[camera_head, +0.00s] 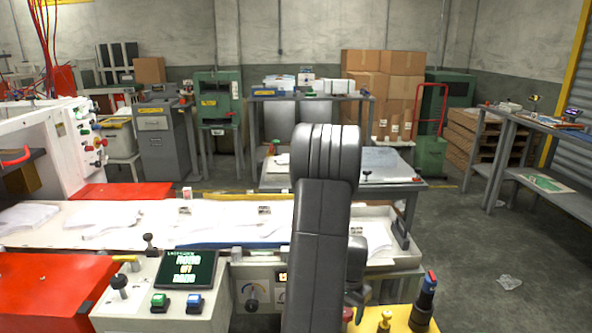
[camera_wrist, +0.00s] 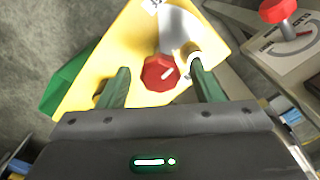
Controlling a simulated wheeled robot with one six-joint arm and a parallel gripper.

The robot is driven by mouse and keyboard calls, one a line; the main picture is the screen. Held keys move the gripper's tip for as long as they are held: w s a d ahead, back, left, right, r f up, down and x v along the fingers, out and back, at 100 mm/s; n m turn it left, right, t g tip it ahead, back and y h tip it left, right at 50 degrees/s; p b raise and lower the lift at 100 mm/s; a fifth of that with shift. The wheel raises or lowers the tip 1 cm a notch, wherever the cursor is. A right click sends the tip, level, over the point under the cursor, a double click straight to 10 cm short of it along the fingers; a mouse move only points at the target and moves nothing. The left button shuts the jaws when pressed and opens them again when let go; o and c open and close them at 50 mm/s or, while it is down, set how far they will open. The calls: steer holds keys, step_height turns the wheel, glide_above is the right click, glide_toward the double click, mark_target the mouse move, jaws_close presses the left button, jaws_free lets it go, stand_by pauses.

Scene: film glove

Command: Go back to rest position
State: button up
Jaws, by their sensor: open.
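My gripper (camera_wrist: 159,68) is open, its two green fingers apart in the wrist view. A red knob (camera_wrist: 160,73) on a yellow panel (camera_wrist: 124,52) shows between the fingers, and I cannot tell whether they touch it. In the head view my dark arm stands upright in front of the machine console and hides my gripper. The yellow panel also shows at the bottom right of the head view (camera_head: 397,318), partly behind my arm.
A console with a small display (camera_head: 187,270) and green and blue buttons lies left of my arm. A red lever knob (camera_wrist: 278,10) stands at the wrist view's top right. A black post with a red top (camera_head: 427,290) is right of my arm. Open floor lies farther right.

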steer(key=m, duration=0.4)
steer(key=shift+p, duration=0.3)
steer(key=shift+a, duration=0.1)
